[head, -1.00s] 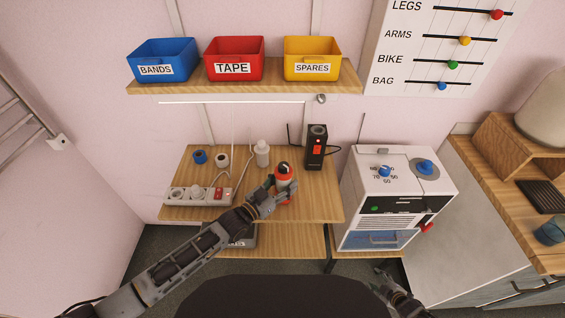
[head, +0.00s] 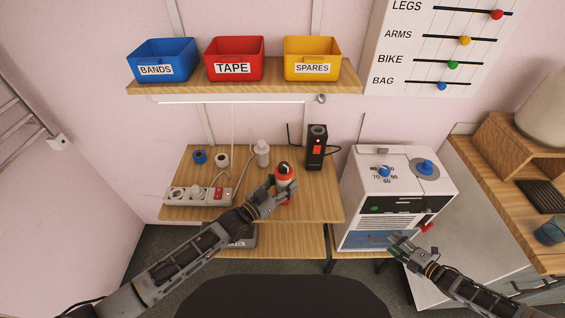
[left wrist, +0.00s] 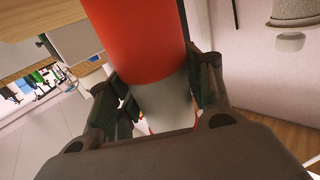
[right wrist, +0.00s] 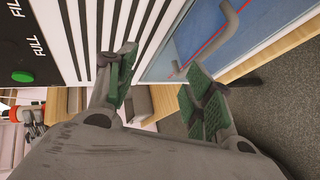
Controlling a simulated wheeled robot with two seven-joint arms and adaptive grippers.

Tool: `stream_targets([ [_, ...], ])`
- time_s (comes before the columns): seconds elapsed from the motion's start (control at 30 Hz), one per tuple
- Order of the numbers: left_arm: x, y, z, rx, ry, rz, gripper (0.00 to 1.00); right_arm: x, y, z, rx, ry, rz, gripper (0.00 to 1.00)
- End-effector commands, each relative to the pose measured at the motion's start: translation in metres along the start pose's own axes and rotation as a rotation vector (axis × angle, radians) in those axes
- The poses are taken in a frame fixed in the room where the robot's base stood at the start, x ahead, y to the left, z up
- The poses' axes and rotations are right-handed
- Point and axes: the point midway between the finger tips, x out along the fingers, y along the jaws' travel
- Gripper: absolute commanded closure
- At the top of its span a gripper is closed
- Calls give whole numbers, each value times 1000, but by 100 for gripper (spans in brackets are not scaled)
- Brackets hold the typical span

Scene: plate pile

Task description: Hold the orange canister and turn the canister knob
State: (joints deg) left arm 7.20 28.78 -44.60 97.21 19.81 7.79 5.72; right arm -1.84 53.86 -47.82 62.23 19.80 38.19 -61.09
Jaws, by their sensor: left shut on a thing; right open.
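The orange canister (head: 286,186) stands upright on the wooden table, with a dark knob (head: 284,168) on its top. My left gripper (head: 272,196) is shut on the canister from the left. In the left wrist view the orange body (left wrist: 138,40) and a grey lower band (left wrist: 165,100) sit between the fingers. The knob is out of that view. My right gripper (head: 396,240) is open and empty, in front of the white machine and well to the right of the canister. Its spread fingers (right wrist: 160,88) show in the right wrist view.
The white machine (head: 375,208) with blue knobs and a blue-windowed door stands right of the table (head: 320,205). A power strip (head: 192,196), a grey bottle (head: 262,152) and a black-and-red device (head: 316,148) are on the table. A shelf with three bins (head: 232,60) hangs above.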

Motion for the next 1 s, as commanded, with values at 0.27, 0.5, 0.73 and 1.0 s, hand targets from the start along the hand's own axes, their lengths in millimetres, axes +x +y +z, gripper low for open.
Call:
stream_targets([
  [0.27, 0, 0, -1, 0, 2, 0, 92, -24, 43, 8, -189, 81, 78, 48],
  [0.5, 0, 0, -1, 0, 2, 0, 92, -48, 81, 14, -350, 143, 156, 48],
  [0.73, 0, 0, -1, 0, 2, 0, 92, -72, 125, 18, -515, 199, 251, 48],
  [1.0, 0, 0, -1, 0, 2, 0, 92, -97, 207, 14, -745, 289, 438, 48],
])
